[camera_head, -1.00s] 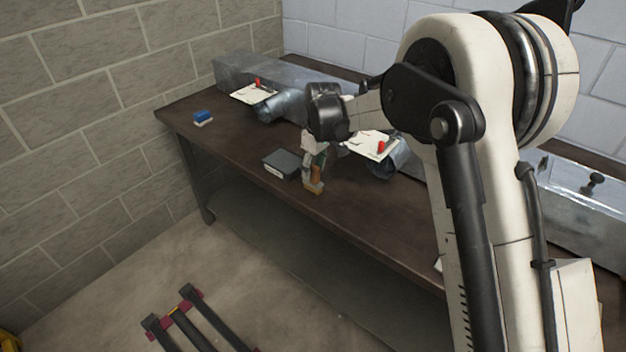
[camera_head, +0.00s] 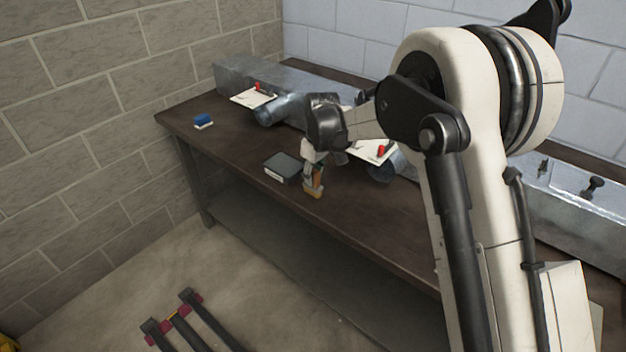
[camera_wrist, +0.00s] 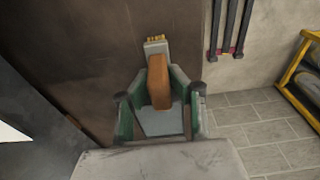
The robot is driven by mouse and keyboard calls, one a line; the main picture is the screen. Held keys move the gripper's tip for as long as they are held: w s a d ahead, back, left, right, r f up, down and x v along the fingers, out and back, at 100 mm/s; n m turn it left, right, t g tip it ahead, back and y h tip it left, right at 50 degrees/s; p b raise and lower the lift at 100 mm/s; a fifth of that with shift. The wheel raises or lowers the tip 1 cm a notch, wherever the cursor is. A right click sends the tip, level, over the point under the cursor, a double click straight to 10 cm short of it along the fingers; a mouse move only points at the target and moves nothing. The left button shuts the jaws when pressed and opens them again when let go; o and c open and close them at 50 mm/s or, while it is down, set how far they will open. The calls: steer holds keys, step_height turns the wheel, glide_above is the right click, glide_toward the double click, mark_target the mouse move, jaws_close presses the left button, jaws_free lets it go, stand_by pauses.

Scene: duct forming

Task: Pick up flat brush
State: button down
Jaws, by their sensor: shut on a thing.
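The flat brush (camera_wrist: 159,82) has an orange-brown handle, a grey band and a short yellow end. In the wrist view it lies lengthwise between the green fingers of my gripper (camera_wrist: 160,112), its yellow end pointing away from the wrist. My gripper is shut on it. In the head view my gripper (camera_head: 315,178) points down near the front edge of the dark table (camera_head: 350,210), with the brush's orange part (camera_head: 319,176) showing between the fingers. Whether the brush touches the table cannot be told.
A dark grey box (camera_head: 283,167) sits just left of my gripper. A blue-and-white block (camera_head: 203,120) is at the table's left end. Metal ducts (camera_head: 268,75) and white sheets with red items (camera_head: 371,150) lie behind. A yellow frame (camera_wrist: 292,75) stands on the floor.

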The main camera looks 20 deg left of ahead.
steer(key=shift+r, duration=0.45)
steer(key=r, duration=0.2)
steer(key=s+r, duration=0.1)
steer(key=shift+a+r, duration=0.3)
steer(key=shift+r, duration=0.1)
steer(key=s+a+r, duration=0.5)
steer(key=s+r, duration=0.1)
steer(key=s, duration=0.3)
steer(key=shift+a+r, duration=0.15)
steer(key=c, duration=2.4)
jaws_free()
jaws_close()
